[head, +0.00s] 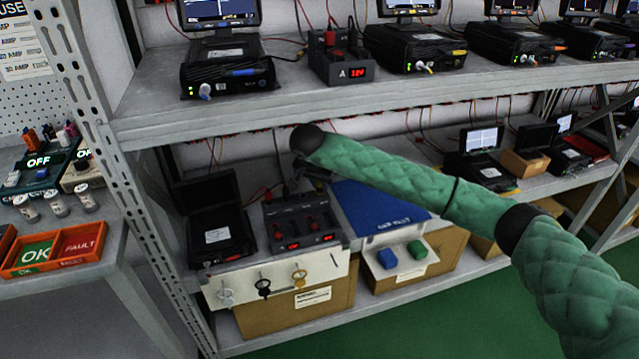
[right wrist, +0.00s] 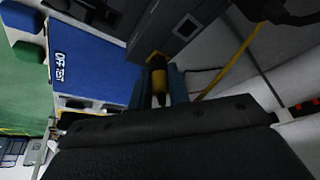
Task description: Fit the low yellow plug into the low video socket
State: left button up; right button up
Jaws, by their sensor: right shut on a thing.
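The yellow plug (right wrist: 158,78) sits between the blue fingers of my right gripper (right wrist: 159,88) in the right wrist view, its far end close to a dark grey housing (right wrist: 185,30) with square panels. I cannot tell whether they touch. The low video socket cannot be made out. In the head view my right gripper (head: 315,175) is over the lower shelf, behind the power supply with red displays (head: 300,222) and mostly hidden by my green-sleeved arm. My left gripper is not in view.
A black open-lidded case (head: 218,235) stands left of the power supply. A blue sheet (head: 375,208) lies to its right, with blue (head: 387,259) and green (head: 417,250) blocks in front. A yellow cable (right wrist: 228,70) crosses the wrist view. The upper shelf edge (head: 230,112) overhangs.

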jog(key=shift+f+b, duration=0.25)
jog(key=shift+b, duration=0.05)
dwell(0.4)
jog(key=o, duration=1.3)
jog(key=shift+r+p, duration=0.7)
jog(key=shift+r, duration=2.05)
